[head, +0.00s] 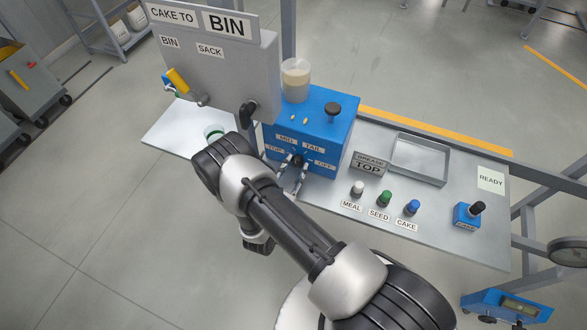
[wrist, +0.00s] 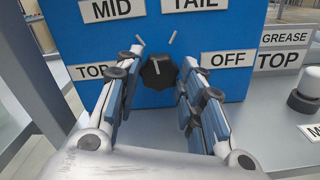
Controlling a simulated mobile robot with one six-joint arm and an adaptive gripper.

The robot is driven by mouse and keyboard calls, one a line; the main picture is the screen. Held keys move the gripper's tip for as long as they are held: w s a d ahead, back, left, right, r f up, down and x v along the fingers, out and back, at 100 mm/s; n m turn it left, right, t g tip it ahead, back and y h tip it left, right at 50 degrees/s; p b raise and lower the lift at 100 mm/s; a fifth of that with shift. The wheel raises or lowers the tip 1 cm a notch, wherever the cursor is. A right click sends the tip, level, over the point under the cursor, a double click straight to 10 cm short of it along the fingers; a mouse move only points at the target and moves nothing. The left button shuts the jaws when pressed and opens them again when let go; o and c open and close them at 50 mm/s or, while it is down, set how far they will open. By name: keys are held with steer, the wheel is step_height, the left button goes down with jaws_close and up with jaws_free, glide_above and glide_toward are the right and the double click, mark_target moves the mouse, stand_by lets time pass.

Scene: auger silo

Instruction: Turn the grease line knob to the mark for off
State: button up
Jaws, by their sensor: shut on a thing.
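The grease line knob (wrist: 158,71) is black and lobed, on the front of a blue box (head: 320,112). Its white pointer line tilts slightly left of straight up, roughly toward the MID label (wrist: 112,9). The TAIL label (wrist: 193,4) is at upper right, TOP (wrist: 92,72) at left and OFF (wrist: 227,59) at right. My gripper (wrist: 160,76) is shut on the knob, one finger on each side. In the head view my gripper (head: 296,168) is at the box front, and my arm hides part of it.
A sign (head: 369,164) beside the box reads GREASE TOP. White, green and blue knobs stand on the bench (head: 450,240) to the right, near an empty tray (head: 419,160). A grey panel (head: 220,75) with a yellow lever (head: 177,79) stands left of the box.

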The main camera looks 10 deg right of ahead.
steer(key=m, duration=0.4)
steer(key=shift+m, duration=0.3)
steer(key=m+b, duration=0.1)
steer(key=m, duration=0.4)
steer(key=shift+d+f, duration=0.1)
steer(key=m, duration=0.9)
steer(key=shift+f+m, duration=0.1)
steer(key=shift+m, duration=0.3)
steer(key=o, duration=1.1)
steer(key=shift+c, duration=0.2)
steer(key=shift+s, duration=0.1)
